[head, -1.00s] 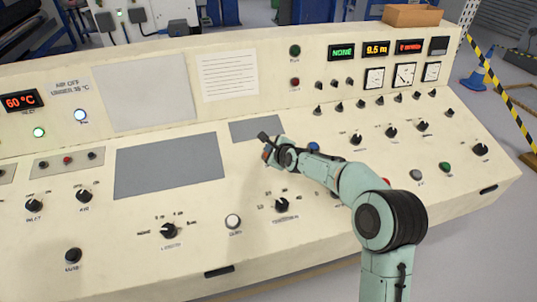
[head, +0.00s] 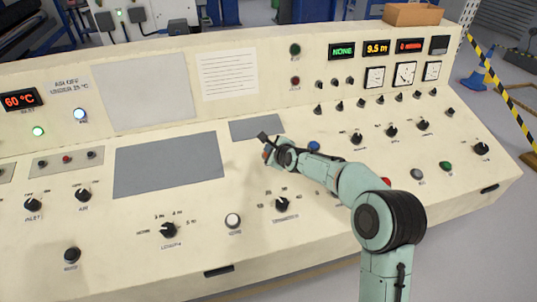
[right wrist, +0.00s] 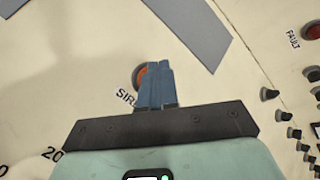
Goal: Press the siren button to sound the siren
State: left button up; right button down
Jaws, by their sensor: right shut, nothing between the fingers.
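The siren button is an orange-red round button (right wrist: 139,76) on the cream console, beside a partly hidden label starting "SIR" in the right wrist view. My right gripper (right wrist: 160,66) is shut and empty, its blue fingers together. The fingertips overlap the right side of the button in this view and hide part of it. In the head view my right gripper (head: 267,150) is low over the middle of the console, below a small grey panel, and largely covers the button. I cannot tell whether the fingers touch it. My left gripper is not in view.
The console carries several knobs, such as a black one (head: 282,204), and a white button (head: 233,220). A blue button (head: 314,146) and a red one (head: 386,182) are close to my right arm. A large grey panel (head: 168,165) lies flat to the left.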

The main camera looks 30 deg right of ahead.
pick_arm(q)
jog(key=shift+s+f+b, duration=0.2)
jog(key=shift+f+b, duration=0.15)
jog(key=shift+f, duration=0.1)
pick_arm(e)
jog(key=shift+w+f, duration=0.1)
jog(key=shift+f, duration=0.5)
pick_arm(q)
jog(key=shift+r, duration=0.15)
pick_arm(e)
jog(key=shift+r, duration=0.15)
dwell(0.3)
pick_arm(q)
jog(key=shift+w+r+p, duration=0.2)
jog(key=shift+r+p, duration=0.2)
jog(key=shift+p, duration=0.1)
pick_arm(e)
jog(key=shift+s+r, duration=0.2)
jog(key=shift+r, duration=0.5)
jog(key=shift+r, duration=0.15)
